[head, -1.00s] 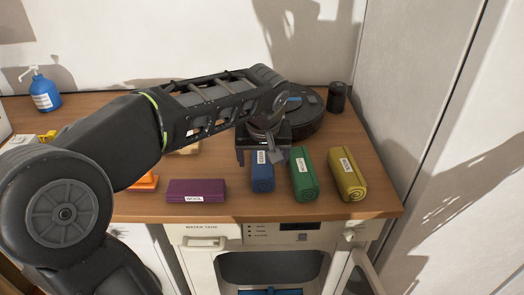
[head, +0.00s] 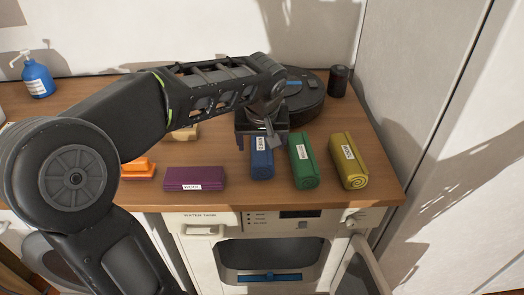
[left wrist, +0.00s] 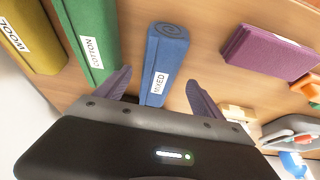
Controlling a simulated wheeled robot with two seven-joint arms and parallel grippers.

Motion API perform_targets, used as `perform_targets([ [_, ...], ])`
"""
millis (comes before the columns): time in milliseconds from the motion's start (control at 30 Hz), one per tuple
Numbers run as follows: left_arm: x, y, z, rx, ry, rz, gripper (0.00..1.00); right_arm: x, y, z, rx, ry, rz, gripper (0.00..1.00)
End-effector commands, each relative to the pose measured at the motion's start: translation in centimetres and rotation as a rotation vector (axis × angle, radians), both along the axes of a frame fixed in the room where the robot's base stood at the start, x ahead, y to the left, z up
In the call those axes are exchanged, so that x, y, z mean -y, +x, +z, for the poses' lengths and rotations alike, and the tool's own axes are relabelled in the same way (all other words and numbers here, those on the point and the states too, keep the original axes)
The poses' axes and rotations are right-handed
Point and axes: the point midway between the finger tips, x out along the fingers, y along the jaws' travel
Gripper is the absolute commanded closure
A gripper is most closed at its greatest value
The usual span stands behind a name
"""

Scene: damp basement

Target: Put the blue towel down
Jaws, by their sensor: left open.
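The blue towel (head: 262,169) is rolled up with a white label and lies on the wooden counter, left of a green rolled towel (head: 303,167). My left gripper (head: 262,140) is open over the far part of the blue towel. In the left wrist view, the blue towel (left wrist: 165,50) shows between the two spread fingers, its label reading MIXED, and no finger is seen closed on it. The gripper body hides the near end of the towel in that view. My right gripper is not in view.
A yellow rolled towel (head: 347,163) lies right of the green one. A purple folded cloth (head: 190,178) lies to the left. A round black device (head: 303,104) and a dark can (head: 338,80) stand behind. Below the counter is a white appliance (head: 220,255) with its door open.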

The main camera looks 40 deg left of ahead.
Motion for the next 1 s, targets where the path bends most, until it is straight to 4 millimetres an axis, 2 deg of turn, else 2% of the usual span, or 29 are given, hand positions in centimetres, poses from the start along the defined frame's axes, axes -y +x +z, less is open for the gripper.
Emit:
perform_targets([
  [200,-0.1,0.2,-0.5,-0.001,0.0,0.0,0.22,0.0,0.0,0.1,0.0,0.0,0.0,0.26],
  [533,-1.0,1.7,-4.4,-0.002,0.0,-0.001,0.22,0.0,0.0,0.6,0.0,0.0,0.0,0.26],
  [1000,-1.1,1.9,-4.7,0.0,0.0,0.0,0.22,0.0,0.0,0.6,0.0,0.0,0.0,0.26],
])
